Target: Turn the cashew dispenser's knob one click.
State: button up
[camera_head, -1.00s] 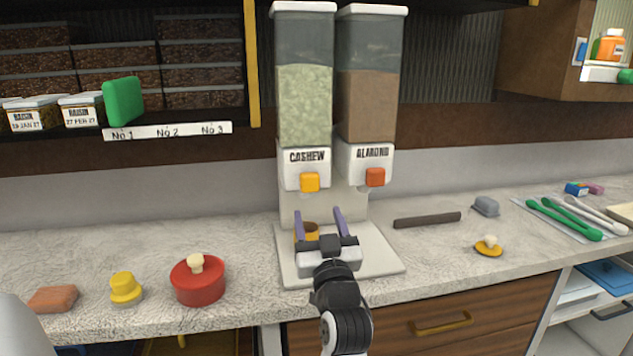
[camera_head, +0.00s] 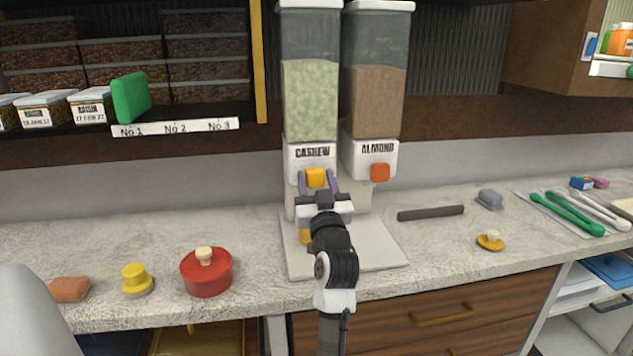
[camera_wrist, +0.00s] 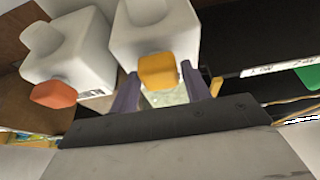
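The cashew dispenser (camera_head: 310,100) stands at the back of the counter, a clear hopper of pale green-looking contents over a white body labelled CASHEW. Its yellow-orange knob (camera_head: 315,177) is on the front; the knob also shows in the wrist view (camera_wrist: 158,71). My gripper (camera_head: 318,182) is open, its two purple fingers at either side of the knob's lower part. In the wrist view, my gripper's fingers (camera_wrist: 160,92) flank the knob with visible gaps.
The almond dispenser (camera_head: 376,100) with its orange knob (camera_head: 380,173) stands close at right. A white base tray (camera_head: 375,248) lies below. A red lidded pot (camera_head: 206,273) is left, a dark bar (camera_head: 430,213) right. A shelf (camera_head: 190,128) overhangs the left counter.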

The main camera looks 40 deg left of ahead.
jog(key=c, duration=0.6)
jog(key=shift+c, duration=0.2)
jog(key=shift+m+t+h+p, duration=0.3)
jog(key=shift+m, duration=0.1)
jog(key=m+t+h+p, duration=0.1)
jog(key=m, duration=0.2)
jog(key=shift+s+a+r, duration=0.1)
jog(key=m+t+h, duration=0.1)
jog(key=m, duration=0.2)
jog(key=shift+m+h, duration=0.4)
jog(key=m+h+b, duration=0.1)
jog(key=m, duration=0.1)
jog(key=m+h+b, duration=0.1)
jog(key=m+b, duration=0.1)
jog(key=m, duration=0.1)
jog(key=m+h+b, duration=0.1)
jog(key=m, duration=0.2)
jog(key=shift+f+t+h+b, duration=0.2)
jog(key=shift+t+h+b, duration=0.1)
jog(key=shift+b, duration=0.05)
jog(key=m+h+b, duration=0.1)
jog(key=m, duration=0.2)
jog(key=m+g+h+b, duration=0.1)
jog(key=m, duration=0.2)
jog(key=shift+r, duration=0.15)
jog(key=shift+m+g, duration=0.3)
jog(key=shift+m, duration=0.1)
